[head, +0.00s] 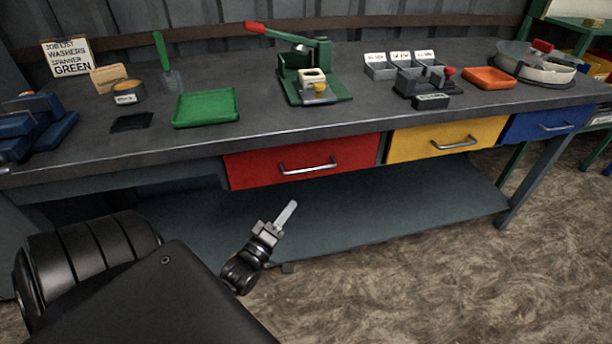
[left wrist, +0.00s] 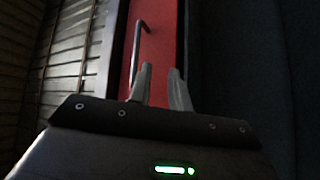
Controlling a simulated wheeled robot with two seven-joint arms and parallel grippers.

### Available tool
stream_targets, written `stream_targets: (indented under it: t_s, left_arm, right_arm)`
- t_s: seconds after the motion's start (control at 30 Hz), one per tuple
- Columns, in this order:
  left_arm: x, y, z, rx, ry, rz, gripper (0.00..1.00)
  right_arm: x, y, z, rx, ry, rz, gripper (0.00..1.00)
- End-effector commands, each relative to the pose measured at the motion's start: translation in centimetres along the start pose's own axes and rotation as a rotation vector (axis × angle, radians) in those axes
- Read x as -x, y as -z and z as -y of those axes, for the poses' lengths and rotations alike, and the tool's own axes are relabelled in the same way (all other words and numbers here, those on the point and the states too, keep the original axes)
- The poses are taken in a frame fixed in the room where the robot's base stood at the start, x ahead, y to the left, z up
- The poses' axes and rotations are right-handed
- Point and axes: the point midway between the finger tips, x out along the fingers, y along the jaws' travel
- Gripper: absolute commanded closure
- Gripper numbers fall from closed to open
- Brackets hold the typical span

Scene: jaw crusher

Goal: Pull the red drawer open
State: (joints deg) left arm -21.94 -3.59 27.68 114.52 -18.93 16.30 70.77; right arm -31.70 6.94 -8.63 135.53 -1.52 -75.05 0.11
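The red drawer (head: 302,161) is set under the front edge of the workbench, left of the yellow drawer, and looks shut. It has a silver bar handle (head: 308,166). My left gripper (head: 290,207) is below and in front of the drawer, apart from the handle. In the left wrist view, the red drawer front (left wrist: 158,50) and its handle (left wrist: 137,50) lie beyond the fingers of the left gripper (left wrist: 160,82). The fingers are spread with a gap between them and hold nothing. My right gripper is not in view.
A yellow drawer (head: 446,139) and a blue drawer (head: 545,124) sit to the right. The bench top (head: 330,118) carries a green tray (head: 206,107), a green press (head: 305,70) and an orange tray (head: 488,77). A lower shelf (head: 380,204) lies under the drawers. Floor in front is free.

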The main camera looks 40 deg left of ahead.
Motion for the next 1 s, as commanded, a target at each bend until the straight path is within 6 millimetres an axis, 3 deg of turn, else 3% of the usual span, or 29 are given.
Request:
stream_targets:
  t_s: [0.2,0.43,1.0]
  left_arm:
    - [0.2,1.9,-2.9,0.038,-0.097,-0.038,0.80]
    - [-0.6,2.1,-3.2,0.040,-0.104,-0.040,0.80]
    - [-9.6,2.4,-4.1,0.039,-0.102,-0.039,0.80]
  right_arm:
    - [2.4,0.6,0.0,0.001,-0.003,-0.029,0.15]
    - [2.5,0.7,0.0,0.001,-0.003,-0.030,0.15]
    - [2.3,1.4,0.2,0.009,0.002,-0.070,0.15]
